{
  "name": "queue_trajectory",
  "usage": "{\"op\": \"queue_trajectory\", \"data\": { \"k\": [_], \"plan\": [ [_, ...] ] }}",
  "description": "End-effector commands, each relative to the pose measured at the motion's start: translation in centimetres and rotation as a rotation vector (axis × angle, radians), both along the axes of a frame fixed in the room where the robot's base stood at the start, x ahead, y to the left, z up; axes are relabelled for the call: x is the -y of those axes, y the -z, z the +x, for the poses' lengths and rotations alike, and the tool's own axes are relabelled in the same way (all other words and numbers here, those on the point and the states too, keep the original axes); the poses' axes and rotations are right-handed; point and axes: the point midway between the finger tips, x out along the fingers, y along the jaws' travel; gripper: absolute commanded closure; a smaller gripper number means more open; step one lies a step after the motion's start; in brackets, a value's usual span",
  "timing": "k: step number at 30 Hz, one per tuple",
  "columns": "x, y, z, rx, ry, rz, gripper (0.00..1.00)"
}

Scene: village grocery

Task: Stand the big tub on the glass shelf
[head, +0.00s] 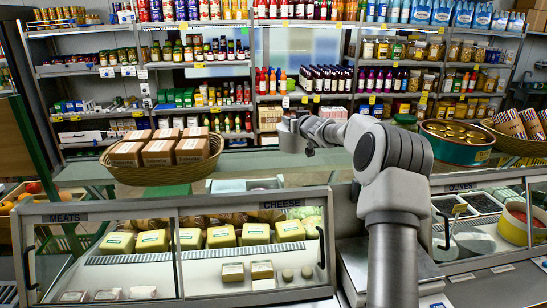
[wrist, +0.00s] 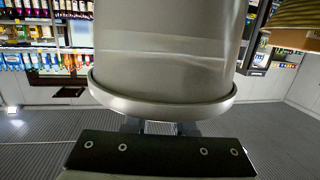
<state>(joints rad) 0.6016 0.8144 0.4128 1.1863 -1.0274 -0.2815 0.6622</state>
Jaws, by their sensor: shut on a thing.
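The big tub (wrist: 168,60) fills the upper middle of the wrist view. It is a pale grey, rounded vessel with a wide rim (wrist: 165,108) at its lower edge in the picture. My gripper (wrist: 160,127) is shut on it at this rim; the fingertips are mostly hidden below the rim. The glass shelf (head: 300,166) is the clear top running across above the display case.
A wicker basket (head: 130,173) with several brown packs stands at the left of the glass shelf. A green round tin of jars (head: 455,155) and another basket (head: 525,147) stand at the right. The glass between the left basket and my arm looks clear. Stocked shelves line the back wall.

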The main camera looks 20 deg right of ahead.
Motion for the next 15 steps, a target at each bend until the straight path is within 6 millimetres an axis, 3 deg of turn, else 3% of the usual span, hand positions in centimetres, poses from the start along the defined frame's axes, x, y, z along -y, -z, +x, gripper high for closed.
{"op": "queue_trajectory", "data": {
  "k": [9,15],
  "plan": [
    [-5.2,3.1,-0.9,0.001,-0.004,-0.001,1.0],
    [-6.5,3.8,-1.2,0.002,0.0,-0.001,1.0]
  ]
}}
